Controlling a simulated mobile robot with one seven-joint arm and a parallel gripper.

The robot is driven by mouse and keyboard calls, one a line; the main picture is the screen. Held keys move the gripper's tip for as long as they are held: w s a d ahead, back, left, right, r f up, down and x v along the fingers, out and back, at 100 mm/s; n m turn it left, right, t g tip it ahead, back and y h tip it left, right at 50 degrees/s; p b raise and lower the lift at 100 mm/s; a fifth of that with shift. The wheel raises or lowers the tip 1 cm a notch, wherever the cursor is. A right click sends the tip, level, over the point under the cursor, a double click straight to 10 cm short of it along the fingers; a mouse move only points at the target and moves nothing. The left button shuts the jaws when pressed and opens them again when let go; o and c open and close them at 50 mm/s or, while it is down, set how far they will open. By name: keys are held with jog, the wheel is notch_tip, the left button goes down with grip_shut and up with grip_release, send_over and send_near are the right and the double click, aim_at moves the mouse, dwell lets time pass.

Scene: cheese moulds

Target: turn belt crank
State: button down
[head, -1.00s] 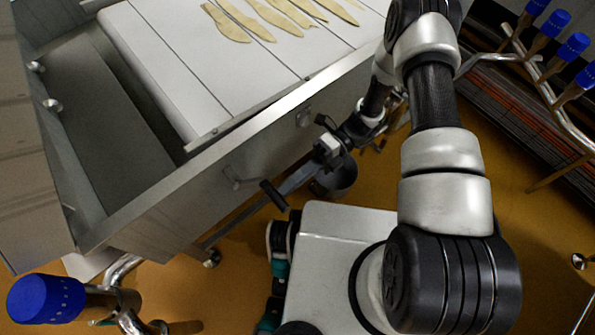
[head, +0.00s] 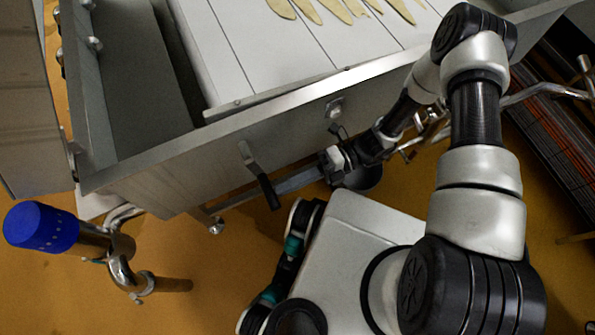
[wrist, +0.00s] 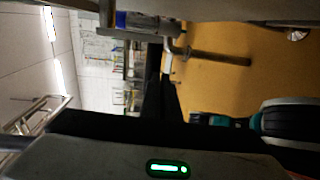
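The belt crank (head: 251,158) is on the metal side wall of the conveyor table in the head view. It has a short grey arm and a black handle (head: 268,192) sticking out. My gripper (head: 300,181) is low beside the table wall, right of the handle in the head view. In the wrist view, the fingers (wrist: 161,50) overlap in the dark, and their gap is unclear. Nothing visibly sits between them.
The white conveyor top (head: 260,45) carries several pale flat strips. Below it runs a metal side wall (head: 205,160). A blue-capped post (head: 40,228) stands at lower left. A dark rack (head: 560,130) is at right. Orange floor (head: 215,275) is open at lower left.

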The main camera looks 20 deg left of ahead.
jog(key=shift+s+a+f+b, duration=0.3)
jog(key=shift+s+a+f, duration=0.35)
jog(key=shift+s, duration=0.25)
jog(key=p+v, duration=0.1)
jog(key=v, duration=1.1)
dwell(0.4)
